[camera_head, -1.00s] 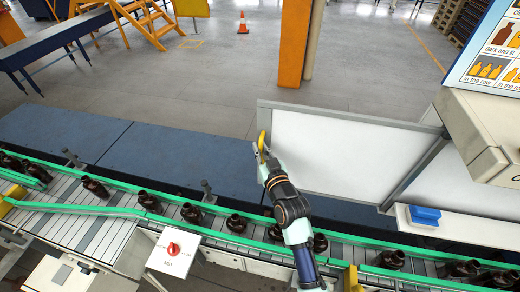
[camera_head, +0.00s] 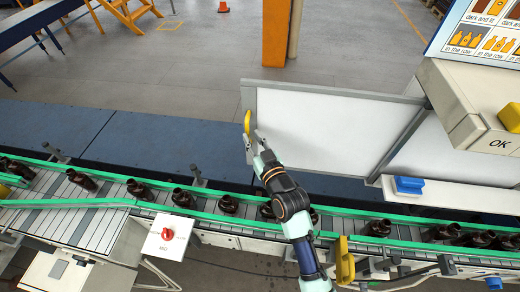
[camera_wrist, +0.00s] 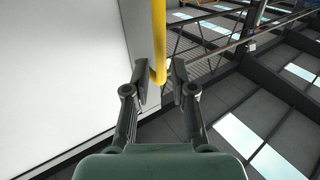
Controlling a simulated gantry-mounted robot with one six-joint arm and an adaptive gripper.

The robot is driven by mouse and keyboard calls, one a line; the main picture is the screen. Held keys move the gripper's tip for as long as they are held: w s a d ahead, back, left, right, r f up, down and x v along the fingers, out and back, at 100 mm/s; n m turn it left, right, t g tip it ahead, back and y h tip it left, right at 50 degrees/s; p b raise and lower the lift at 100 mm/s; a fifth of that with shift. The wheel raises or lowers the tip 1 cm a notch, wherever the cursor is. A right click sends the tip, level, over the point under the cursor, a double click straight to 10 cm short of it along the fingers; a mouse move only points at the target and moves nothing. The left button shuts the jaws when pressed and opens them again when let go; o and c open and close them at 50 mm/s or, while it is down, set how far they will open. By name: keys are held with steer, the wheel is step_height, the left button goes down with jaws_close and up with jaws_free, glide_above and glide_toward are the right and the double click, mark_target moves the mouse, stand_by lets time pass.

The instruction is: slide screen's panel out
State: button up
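The screen's panel (camera_head: 320,124) is a white sheet in a grey frame, standing out to the left behind the conveyor. A yellow handle (camera_head: 247,122) is on its left edge. My gripper (camera_head: 252,142) is just below the handle in the head view. In the wrist view, my gripper (camera_wrist: 160,80) has its two fingers apart, with the lower end of the yellow handle (camera_wrist: 158,45) between and beyond the tips. The fingers do not appear closed on it. The white panel face (camera_wrist: 65,75) fills the left of the wrist view.
A conveyor with green rails (camera_head: 115,183) carries several amber bottles in front of the panel. A red knob (camera_head: 167,234) is at front left. A box marked OK (camera_head: 470,105) with a yellow button (camera_head: 510,117) and a blue block (camera_head: 408,185) are at right.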

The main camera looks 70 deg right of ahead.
steer(key=v, duration=0.7)
steer(key=shift+s+a, duration=0.15)
steer(key=shift+a, duration=0.05)
steer(key=w+a+r+n+t+y+p, duration=0.2)
steer(key=w+a+r+n+y+p, duration=0.15)
steer(key=w+a+r, duration=0.4)
steer(key=w+a+r+n+y+p, duration=0.1)
steer(key=a+r+n+y+p, duration=0.1)
steer(key=a, duration=0.8)
steer(key=w+a+r+n+g+y+p, duration=0.1)
steer(key=a+r+y+p, duration=0.2)
steer(key=a, duration=0.8)
steer(key=w+a+r+n+y+p, duration=0.1)
steer(key=a+r+n+y+p, duration=0.1)
steer(key=a, duration=0.8)
steer(key=shift+w+a+r+n+g+y, duration=0.4)
steer(key=shift+r+y, duration=0.3)
steer(key=shift+y, duration=0.55)
